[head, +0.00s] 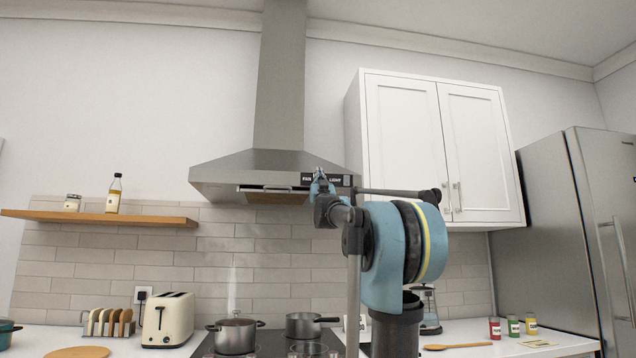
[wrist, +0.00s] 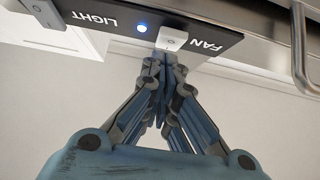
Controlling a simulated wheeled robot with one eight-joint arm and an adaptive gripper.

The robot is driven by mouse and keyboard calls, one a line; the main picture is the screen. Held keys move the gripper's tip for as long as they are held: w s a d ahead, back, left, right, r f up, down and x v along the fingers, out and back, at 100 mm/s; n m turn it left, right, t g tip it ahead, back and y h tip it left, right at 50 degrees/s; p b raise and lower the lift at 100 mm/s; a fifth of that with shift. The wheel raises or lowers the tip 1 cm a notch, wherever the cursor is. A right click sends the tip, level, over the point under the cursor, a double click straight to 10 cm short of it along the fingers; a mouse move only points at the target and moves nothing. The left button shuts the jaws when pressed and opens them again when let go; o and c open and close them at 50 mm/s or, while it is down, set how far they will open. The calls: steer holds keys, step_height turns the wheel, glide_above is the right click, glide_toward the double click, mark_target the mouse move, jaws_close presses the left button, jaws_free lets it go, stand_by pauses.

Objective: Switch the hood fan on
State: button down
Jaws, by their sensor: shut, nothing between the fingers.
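The steel range hood (head: 250,166) hangs over the stove, with a black control panel (head: 343,180) on its front right. In the wrist view the panel (wrist: 110,30) shows upside down. The pale FAN switch (wrist: 172,38) is beside the FAN label, and a small blue lamp (wrist: 141,27) is lit next to it. The LIGHT switch (wrist: 38,10) is at the upper left. My gripper (head: 319,176) is in front of the panel. In the wrist view its closed, empty fingertips (wrist: 164,62) are at the FAN switch; I cannot tell whether they touch.
A metal handle bar (wrist: 302,45) is on the hood beside the panel. A white cabinet (head: 405,135) hangs right of the hood, with a fridge (head: 550,220) beyond. Pots (head: 235,335) stand on the stove below. A wooden shelf (head: 100,217) is at left.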

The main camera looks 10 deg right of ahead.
steer(key=s+f, duration=0.5)
steer(key=s, duration=0.6)
steer(key=shift+f, duration=0.3)
steer(key=s+f+g, duration=0.2)
steer(key=f+g, duration=0.5)
steer(key=f, duration=1.4)
steer(key=s+f+g, duration=0.2)
steer(key=f+g, duration=0.4)
steer(key=f, duration=1.5)
steer(key=s+f+g, duration=0.6)
steer(key=s+f, duration=0.8)
steer(key=f, duration=0.3)
steer(key=s+f+g, duration=0.6)
steer(key=s+f, duration=0.9)
steer(key=f, duration=0.3)
steer(key=shift+s+f+g, duration=0.2)
steer(key=shift+s+g, duration=0.1)
steer(key=shift+a, duration=0.1)
